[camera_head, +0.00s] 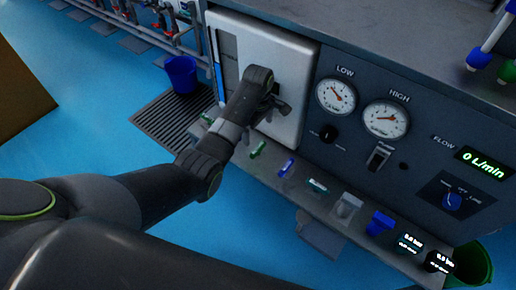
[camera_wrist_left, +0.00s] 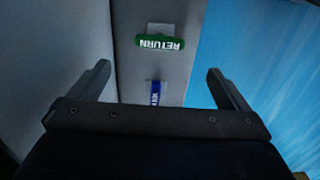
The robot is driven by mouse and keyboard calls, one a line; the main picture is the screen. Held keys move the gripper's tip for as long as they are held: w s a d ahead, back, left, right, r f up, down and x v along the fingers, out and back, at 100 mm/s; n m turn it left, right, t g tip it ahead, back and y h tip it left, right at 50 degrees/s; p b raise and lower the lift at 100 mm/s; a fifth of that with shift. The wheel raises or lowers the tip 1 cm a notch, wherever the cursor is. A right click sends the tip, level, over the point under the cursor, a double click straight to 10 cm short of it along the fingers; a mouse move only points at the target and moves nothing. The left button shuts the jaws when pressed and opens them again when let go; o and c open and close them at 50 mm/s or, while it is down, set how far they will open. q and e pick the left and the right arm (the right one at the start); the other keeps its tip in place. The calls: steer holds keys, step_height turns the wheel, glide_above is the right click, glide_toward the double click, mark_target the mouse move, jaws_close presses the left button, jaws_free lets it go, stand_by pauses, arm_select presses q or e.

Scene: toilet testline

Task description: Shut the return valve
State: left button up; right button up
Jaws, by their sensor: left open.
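The green return valve handle (camera_wrist_left: 160,43), marked RETURN, lies crosswise on a grey strip in the left wrist view. In the head view my left gripper (camera_head: 272,107) is in front of the white panel, above a ledge with small green and blue handles. I cannot tell which green one there is the return valve. My right gripper is not in view.
The dark console carries a LOW gauge (camera_head: 336,96), a HIGH gauge (camera_head: 386,119) and a flow display (camera_head: 484,162). A blue cup (camera_head: 380,223) stands on the ledge (camera_head: 408,262). A blue bucket (camera_head: 181,74) and a green bin (camera_head: 472,268) stand by the bench.

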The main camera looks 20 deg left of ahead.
mark_target(258, 148)
arm_select(q)
step_height(258, 148, down, 10)
steer(key=b, duration=0.3)
steer(key=shift+r, duration=0.15)
steer(key=shift+f+b, duration=0.3)
steer(key=shift+f, duration=0.05)
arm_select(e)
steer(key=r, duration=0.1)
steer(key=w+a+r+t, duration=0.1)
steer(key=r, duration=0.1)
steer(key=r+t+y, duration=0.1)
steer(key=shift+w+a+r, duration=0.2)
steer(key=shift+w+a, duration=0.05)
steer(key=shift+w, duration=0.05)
arm_select(q)
steer(key=c, duration=1)
